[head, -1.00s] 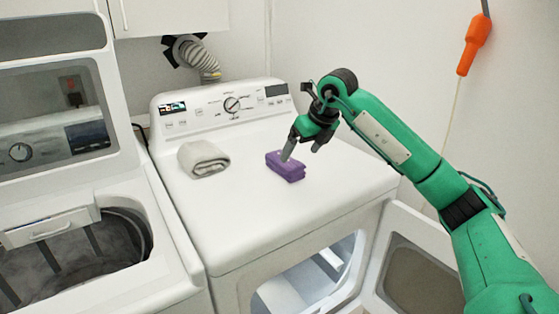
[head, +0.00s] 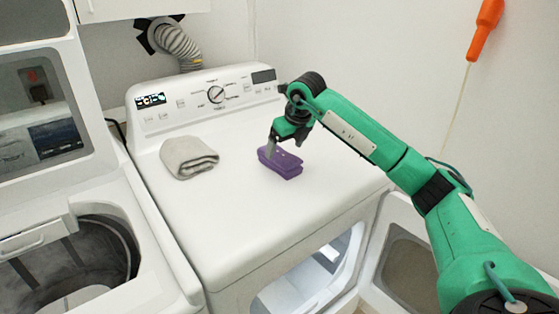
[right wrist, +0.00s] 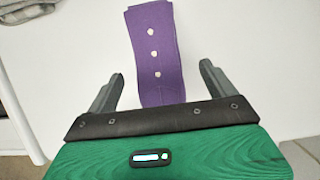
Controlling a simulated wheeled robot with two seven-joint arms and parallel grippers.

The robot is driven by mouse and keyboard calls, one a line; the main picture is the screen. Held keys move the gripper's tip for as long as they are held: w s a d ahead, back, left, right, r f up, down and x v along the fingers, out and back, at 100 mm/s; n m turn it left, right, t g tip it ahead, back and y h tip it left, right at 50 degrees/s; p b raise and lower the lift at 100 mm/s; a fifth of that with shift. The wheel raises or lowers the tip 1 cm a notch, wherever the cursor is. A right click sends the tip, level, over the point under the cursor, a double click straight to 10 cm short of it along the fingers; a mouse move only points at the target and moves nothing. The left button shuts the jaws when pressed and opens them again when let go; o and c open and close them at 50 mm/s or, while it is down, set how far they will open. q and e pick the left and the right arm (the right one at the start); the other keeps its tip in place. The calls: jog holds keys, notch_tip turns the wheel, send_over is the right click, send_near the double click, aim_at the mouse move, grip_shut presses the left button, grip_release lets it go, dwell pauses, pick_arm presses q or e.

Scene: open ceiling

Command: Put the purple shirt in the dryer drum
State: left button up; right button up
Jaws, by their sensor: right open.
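The folded purple shirt (head: 283,164) lies on top of the white dryer (head: 225,235), right of its middle. My right gripper (head: 284,146) is just above the shirt, its fingers pointing down at it. In the right wrist view the shirt (right wrist: 152,50) shows its row of pale buttons and reaches in between the two open fingers (right wrist: 158,85), which stand apart from its sides. The dryer drum (head: 318,270) shows only partly through the open front, with the dryer door (head: 405,265) swung out to the right. My left gripper is not in view.
A folded grey towel (head: 188,155) lies on the dryer top to the left of the shirt. An open washer (head: 75,265) stands at the left. The front part of the dryer top is clear. An orange object (head: 484,32) hangs at the upper right wall.

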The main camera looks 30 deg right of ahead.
aim_at(281, 154)
jog(key=p+x, duration=0.1)
jog(key=x, duration=0.4)
jog(key=shift+w+a+f, duration=0.1)
jog(key=shift+a, duration=0.05)
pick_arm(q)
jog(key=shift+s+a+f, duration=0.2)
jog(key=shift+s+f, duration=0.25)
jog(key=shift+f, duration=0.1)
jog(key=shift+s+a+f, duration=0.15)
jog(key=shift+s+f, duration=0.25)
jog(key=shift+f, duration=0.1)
pick_arm(e)
jog(key=c, duration=1.2)
